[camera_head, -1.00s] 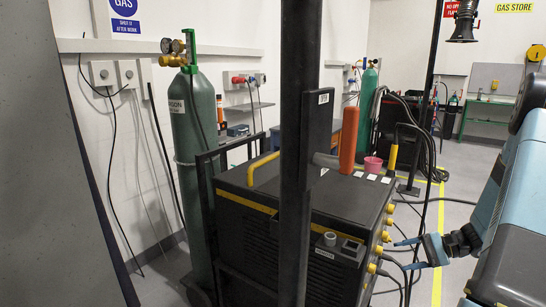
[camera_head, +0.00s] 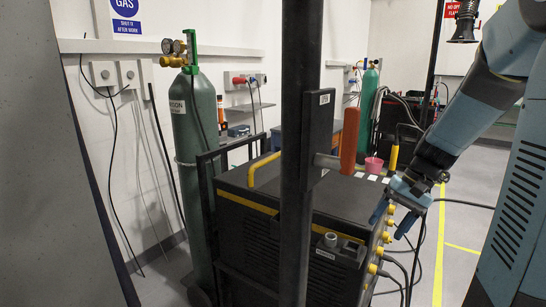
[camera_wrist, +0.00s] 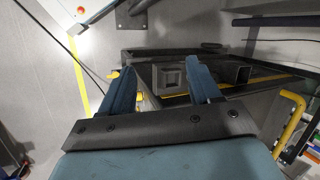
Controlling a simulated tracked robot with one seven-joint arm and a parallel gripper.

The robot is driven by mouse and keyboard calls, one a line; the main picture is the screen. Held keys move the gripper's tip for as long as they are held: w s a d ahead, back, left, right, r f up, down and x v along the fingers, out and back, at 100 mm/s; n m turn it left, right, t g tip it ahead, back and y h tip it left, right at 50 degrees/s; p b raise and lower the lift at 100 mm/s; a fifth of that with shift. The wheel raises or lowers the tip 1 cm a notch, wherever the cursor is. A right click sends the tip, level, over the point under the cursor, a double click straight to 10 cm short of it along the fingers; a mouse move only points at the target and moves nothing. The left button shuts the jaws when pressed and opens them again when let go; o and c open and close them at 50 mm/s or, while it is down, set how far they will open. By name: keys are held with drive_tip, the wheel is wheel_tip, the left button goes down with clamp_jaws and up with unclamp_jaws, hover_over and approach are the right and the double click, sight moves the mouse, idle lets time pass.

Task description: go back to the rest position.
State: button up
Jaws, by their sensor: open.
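My gripper (camera_head: 392,218) is at the right of the head view, beside the front right edge of the black welding machine (camera_head: 335,203). Its two blue fingers point down and stand apart with nothing seen between them. In the wrist view my gripper (camera_wrist: 160,88) also shows its fingers spread and empty, with dark machine parts and grey floor beyond them. My arm comes down from the upper right of the head view.
A black post (camera_head: 301,150) stands in front of the machine. A green gas bottle (camera_head: 196,135) stands at left. Cables (camera_head: 408,262) hang near the gripper. Floor is clear at right.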

drive_tip(key=s+a+r+n+t+h, duration=0.2)
drive_tip(key=s+r+t, duration=0.1)
drive_tip(key=s+r, duration=0.2)
drive_tip(key=s+a+r+n+t+h, duration=0.2)
drive_tip(key=s+r+t+h, duration=0.1)
drive_tip(key=s+r, duration=0.3)
drive_tip(key=shift+s+a+r, duration=0.15)
drive_tip(key=shift+s+a, duration=0.1)
drive_tip(key=shift+s, duration=0.4)
drive_tip(key=shift+s+r, duration=0.25)
drive_tip(key=shift+s, duration=0.55)
